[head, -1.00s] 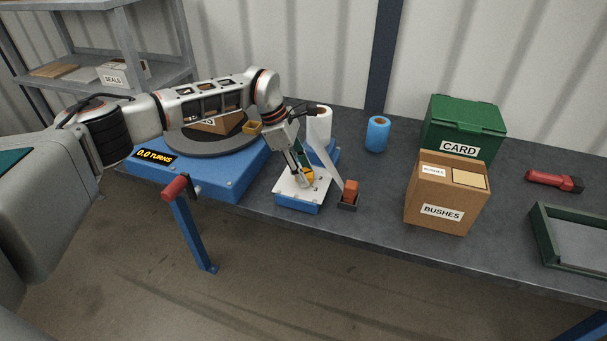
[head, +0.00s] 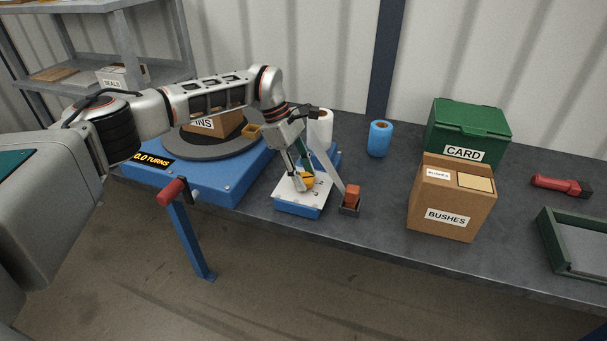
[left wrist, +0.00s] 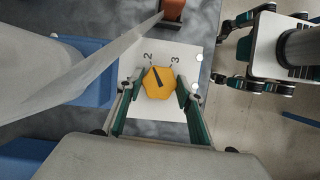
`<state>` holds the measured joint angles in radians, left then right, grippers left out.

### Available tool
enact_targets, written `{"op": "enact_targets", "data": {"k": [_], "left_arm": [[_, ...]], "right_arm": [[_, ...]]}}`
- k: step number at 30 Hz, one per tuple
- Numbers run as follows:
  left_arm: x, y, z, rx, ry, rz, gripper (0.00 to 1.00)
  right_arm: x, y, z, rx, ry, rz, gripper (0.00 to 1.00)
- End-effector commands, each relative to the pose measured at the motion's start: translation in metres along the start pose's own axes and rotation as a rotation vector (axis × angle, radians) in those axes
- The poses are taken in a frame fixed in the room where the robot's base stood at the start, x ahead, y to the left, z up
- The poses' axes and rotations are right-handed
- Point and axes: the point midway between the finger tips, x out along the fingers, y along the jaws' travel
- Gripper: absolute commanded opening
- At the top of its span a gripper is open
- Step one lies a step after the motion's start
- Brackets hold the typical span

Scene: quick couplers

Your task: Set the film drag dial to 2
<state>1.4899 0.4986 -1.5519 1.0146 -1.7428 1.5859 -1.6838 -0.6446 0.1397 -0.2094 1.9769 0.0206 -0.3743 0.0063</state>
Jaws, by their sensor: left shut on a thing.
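The film drag dial (left wrist: 159,82) is a yellow, many-sided knob with a dark pointer line on a white plate (left wrist: 135,122). In the left wrist view the pointer leans up and left, toward the printed 2 (left wrist: 148,57); a 3 (left wrist: 175,60) is to its right. The plate tops a small blue box, and the dial also shows in the head view (head: 308,181). My left gripper (head: 303,183) reaches down over the plate and is shut on the dial, one finger on each side.
A pale film strip (head: 325,164) runs close beside the dial to an orange block (head: 352,191) on a dark stand. Left is the blue turntable unit (head: 226,184), reading 0.0 TURNS, with a red-handled crank (head: 172,191). A BUSHES carton (head: 446,195) stands right.

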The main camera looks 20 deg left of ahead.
Motion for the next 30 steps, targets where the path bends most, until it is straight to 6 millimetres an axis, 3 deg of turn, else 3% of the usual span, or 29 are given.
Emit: {"op": "enact_targets", "data": {"k": [1,2,3,16,30], "left_arm": [[0.0,0.0,-0.001,0.0,0.002,0.001,0.44],[0.0,0.0,-0.001,0.0,0.001,0.001,0.52],[0.0,0.0,-0.001,0.0,0.001,0.001,0.53],[-0.008,0.001,-0.001,-0.001,0.001,0.003,0.53],[-0.095,0.001,0.0,0.0,0.002,0.004,0.53]], "right_arm": [[0.0,0.0,0.0,0.0,0.0,0.0,0.4],[0.0,0.0,0.0,0.0,0.0,0.0,0.4],[0.0,0.0,0.0,0.0,-0.001,0.0,0.4],[0.001,0.001,0.001,-0.002,-0.001,0.001,0.4],[0.0,0.0,0.001,0.0,-0.001,-0.001,0.4]]}}
